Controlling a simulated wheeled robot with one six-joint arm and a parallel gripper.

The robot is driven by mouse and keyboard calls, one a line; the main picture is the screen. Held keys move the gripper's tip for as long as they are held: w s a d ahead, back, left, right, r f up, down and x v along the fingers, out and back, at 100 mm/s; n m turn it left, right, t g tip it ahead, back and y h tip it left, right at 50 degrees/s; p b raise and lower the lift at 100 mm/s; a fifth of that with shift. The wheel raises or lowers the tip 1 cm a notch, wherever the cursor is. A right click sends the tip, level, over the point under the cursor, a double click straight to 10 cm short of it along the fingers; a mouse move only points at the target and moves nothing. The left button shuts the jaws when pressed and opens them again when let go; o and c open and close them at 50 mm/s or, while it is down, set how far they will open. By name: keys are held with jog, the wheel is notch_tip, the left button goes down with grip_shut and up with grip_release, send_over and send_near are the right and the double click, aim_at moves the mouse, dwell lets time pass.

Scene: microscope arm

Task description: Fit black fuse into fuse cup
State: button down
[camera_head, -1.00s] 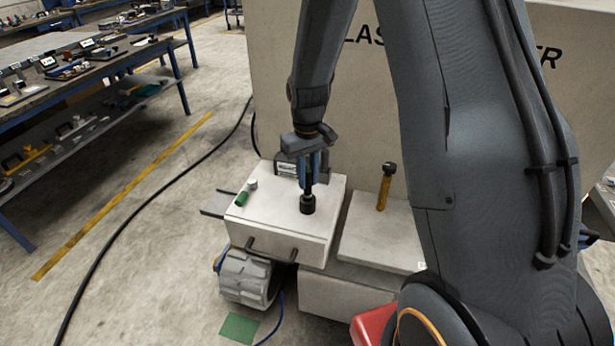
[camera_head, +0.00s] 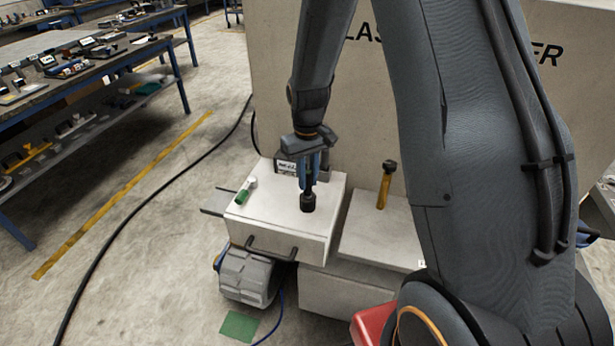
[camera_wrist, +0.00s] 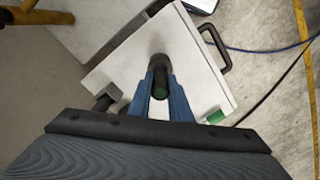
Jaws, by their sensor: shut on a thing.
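The black fuse (camera_wrist: 160,82) is a dark cylinder with a green end, gripped between the two blue fingers of my gripper (camera_head: 309,182). In the wrist view my gripper (camera_wrist: 161,76) is shut on it. The fuse cup (camera_head: 308,203) is a short black cylinder standing on top of the white box. The fuse is upright over the cup in the head view, its lower end meeting or close to it. The cup also shows in the wrist view (camera_wrist: 159,61), partly hidden by the fuse. I cannot tell how deep the fuse sits.
A green cylinder (camera_head: 242,196) and a small white cylinder (camera_head: 251,183) lie at the left of the white box's top (camera_head: 275,215). A dark fixture (camera_head: 287,167) stands at its back. A yellow-handled tool (camera_head: 385,184) stands on the lower slab to the right.

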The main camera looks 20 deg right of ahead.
aim_at(308, 172)
jog(key=shift+f+b, duration=0.95)
jog(key=shift+f, duration=1.1)
jog(key=c, duration=1.5)
grip_release()
jog(key=shift+c, duration=0.2)
jog(key=shift+r+b, duration=0.95)
jog(key=shift+r, duration=3)
jog(key=s+r+m, duration=0.1)
jog(key=s+r, duration=0.1)
jog(key=s, duration=0.6)
jog(key=s+r+m+t, duration=0.1)
jog(key=s, duration=0.8)
jog(key=shift+r, duration=0.35)
